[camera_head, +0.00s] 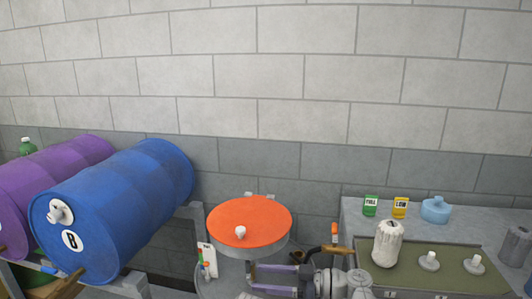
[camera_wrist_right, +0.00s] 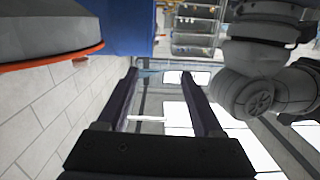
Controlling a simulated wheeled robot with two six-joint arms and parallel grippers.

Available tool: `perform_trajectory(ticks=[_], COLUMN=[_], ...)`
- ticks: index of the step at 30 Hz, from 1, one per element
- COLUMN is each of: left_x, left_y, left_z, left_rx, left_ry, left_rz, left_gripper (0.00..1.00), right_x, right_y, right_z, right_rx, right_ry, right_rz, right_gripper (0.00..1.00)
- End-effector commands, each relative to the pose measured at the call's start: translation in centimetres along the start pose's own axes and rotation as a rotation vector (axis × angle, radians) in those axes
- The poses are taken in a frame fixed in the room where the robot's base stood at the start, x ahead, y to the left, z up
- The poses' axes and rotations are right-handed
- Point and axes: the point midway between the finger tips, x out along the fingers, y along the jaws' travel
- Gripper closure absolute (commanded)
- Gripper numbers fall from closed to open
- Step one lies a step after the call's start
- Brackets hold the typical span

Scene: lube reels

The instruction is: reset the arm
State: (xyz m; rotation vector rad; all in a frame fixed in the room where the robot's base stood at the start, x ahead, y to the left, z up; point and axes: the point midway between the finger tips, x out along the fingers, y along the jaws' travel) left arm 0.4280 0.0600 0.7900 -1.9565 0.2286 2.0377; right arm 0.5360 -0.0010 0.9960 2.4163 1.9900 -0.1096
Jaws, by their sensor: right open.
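My right gripper (camera_head: 254,279) is at the bottom centre of the head view, below and in front of a round orange-topped drum (camera_head: 250,215). Its two dark purple fingers point left and are spread apart, with nothing between them. In the right wrist view the open, empty fingers (camera_wrist_right: 158,78) point away from the camera. The orange rim (camera_wrist_right: 50,58) and a blue surface show at the upper left there. My left gripper is not in view.
A blue drum (camera_head: 120,205) and a purple drum (camera_head: 45,185) lie on a rack at left. A block wall stands behind.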

Motion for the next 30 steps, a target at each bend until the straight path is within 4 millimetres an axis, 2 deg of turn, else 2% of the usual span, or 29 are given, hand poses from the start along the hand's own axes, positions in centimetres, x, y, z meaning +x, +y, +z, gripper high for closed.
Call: perform_trajectory(ticks=[8,17,20,24,27,30], left_x=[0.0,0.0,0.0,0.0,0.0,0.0], left_y=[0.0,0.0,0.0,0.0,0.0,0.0], left_z=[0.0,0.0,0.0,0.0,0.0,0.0], left_rx=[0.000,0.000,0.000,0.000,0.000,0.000], left_ry=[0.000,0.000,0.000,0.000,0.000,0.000], left_rz=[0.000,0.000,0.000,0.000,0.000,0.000], left_gripper=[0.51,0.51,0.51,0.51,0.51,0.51], right_x=[0.2,-0.9,-2.3,-5.9,-8.7,-11.3], right_y=[-0.4,-1.1,-1.3,-1.4,-1.3,-1.1], right_z=[3.3,9.8,12.8,17.3,19.4,20.6], right_rx=[0.136,0.407,0.539,0.746,0.854,0.927], right_ry=[-0.151,-0.457,-0.608,-0.851,-0.977,-1.065], right_rz=[0.005,0.091,0.176,0.391,0.567,0.737], right_gripper=[0.32,0.32,0.32,0.32,0.32,0.32])
